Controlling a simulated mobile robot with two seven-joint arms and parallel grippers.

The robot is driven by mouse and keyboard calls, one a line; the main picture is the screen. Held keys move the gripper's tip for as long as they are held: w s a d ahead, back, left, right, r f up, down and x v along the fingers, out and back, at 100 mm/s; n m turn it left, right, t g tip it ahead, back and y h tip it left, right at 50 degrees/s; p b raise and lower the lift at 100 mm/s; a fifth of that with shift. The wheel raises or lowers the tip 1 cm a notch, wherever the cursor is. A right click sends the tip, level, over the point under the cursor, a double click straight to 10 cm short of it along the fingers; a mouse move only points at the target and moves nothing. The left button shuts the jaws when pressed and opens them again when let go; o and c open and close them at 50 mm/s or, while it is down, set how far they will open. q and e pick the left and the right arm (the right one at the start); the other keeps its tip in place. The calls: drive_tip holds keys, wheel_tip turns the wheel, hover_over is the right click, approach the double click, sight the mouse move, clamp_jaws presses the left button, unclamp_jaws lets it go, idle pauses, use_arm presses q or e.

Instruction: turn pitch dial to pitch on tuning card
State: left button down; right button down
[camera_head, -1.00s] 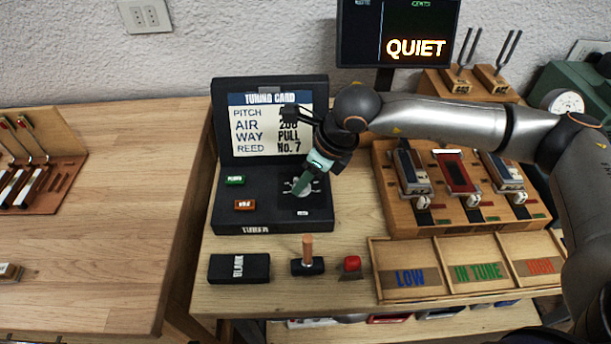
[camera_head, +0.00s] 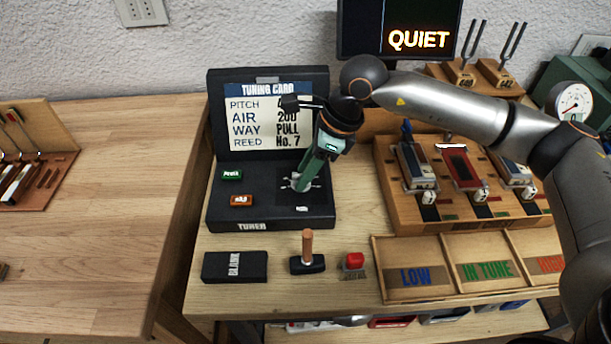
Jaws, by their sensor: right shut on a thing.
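The black tuner box (camera_head: 262,217) stands on the right-hand bench. The tuning card (camera_head: 252,125) is on its upright back panel and reads PITCH, AIR 200, WAY PULL, REED No. 7; my right arm hides the pitch value. The pitch dial (camera_head: 290,184) is on the right of the tuner's sloped face, mostly covered by the gripper. My right gripper (camera_head: 302,182) points down onto the dial and is shut on it. A small orange readout (camera_head: 241,200) and a green power button (camera_head: 232,174) sit left of the dial. My left gripper is not in view.
A display (camera_head: 418,39) reads QUIET. A wooden rack (camera_head: 400,222) of reed units stands right of the tuner, with a LOW, IN TUNE and HIGH tray (camera_head: 378,270) in front. A black BLANK block (camera_head: 255,266), a wooden-handled tool (camera_head: 307,254) and a red button (camera_head: 355,260) lie before the tuner.

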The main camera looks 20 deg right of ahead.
drive_tip(key=shift+w+n+g+b, duration=0.15)
drive_tip(key=shift+n+g+b, duration=0.65)
drive_tip(key=shift+n, duration=1)
drive_tip(key=shift+y, duration=0.3)
drive_tip(key=shift+c, duration=2.4)
unclamp_jaws()
drive_tip(key=v, duration=1.2)
drive_tip(key=shift+r, duration=0.3)
